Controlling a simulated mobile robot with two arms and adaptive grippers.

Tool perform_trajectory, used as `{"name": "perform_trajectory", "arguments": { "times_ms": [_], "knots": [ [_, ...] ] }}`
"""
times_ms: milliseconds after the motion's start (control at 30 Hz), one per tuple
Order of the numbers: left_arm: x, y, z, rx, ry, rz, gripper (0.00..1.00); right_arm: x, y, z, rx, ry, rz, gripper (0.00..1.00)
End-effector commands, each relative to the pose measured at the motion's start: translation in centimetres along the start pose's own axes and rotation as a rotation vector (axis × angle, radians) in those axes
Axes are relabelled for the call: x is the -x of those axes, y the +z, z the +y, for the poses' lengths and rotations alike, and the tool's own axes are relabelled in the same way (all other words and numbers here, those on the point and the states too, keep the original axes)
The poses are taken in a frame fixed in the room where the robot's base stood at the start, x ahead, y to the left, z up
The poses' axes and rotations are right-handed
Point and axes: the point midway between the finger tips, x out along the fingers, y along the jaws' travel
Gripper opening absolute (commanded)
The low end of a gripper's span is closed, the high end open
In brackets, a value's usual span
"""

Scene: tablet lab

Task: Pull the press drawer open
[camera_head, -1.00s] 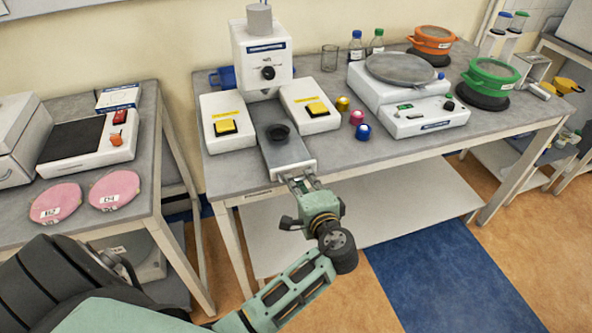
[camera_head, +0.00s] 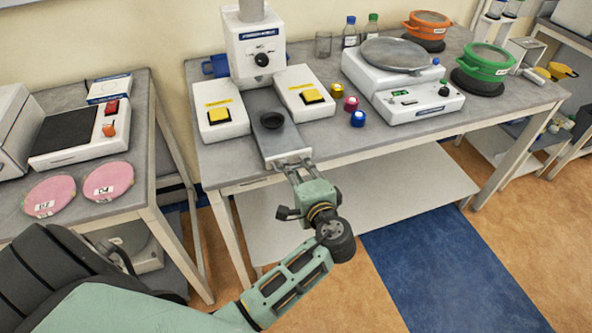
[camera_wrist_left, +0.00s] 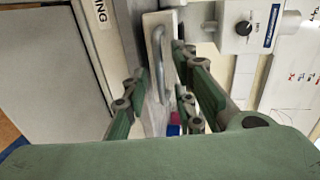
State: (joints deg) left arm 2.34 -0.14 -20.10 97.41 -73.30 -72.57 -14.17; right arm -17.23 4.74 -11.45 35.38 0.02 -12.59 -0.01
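The white press (camera_head: 253,48) stands at the back of the middle table. Its grey drawer (camera_head: 262,104), with a dark round cup (camera_head: 272,120) on it, runs forward between two white blocks to the table's front edge. My left gripper (camera_head: 296,164) is at the drawer's front end. In the left wrist view, the drawer's pale front carries a curved metal handle (camera_wrist_left: 158,72). The left gripper's fingers (camera_wrist_left: 156,68) are spread, one side on each side of the handle, with visible gaps. Contact with the handle cannot be told. My right gripper is not in view.
White blocks with yellow buttons (camera_head: 219,115) (camera_head: 312,96) flank the drawer. Small coloured knobs (camera_head: 351,103) and a balance (camera_head: 405,105) stand to the right. A left table holds pink discs (camera_head: 108,181). Floor in front is open; a lower shelf (camera_head: 390,195) lies under the table.

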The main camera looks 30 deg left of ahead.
Motion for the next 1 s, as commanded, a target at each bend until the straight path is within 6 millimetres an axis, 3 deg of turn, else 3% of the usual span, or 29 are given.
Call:
{"name": "perform_trajectory", "arguments": {
  "times_ms": [533, 700, 1000],
  "knots": [
    [10.1, 0.0, 0.2, -0.001, 0.005, 0.001, 0.25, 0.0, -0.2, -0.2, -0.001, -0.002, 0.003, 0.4],
    [11.4, 0.0, 0.1, 0.0, 0.003, 0.0, 0.25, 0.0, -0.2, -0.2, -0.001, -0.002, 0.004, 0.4],
    [11.6, 0.0, 0.1, 0.0, 0.002, 0.0, 0.25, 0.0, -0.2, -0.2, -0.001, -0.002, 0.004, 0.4]
  ]
}}
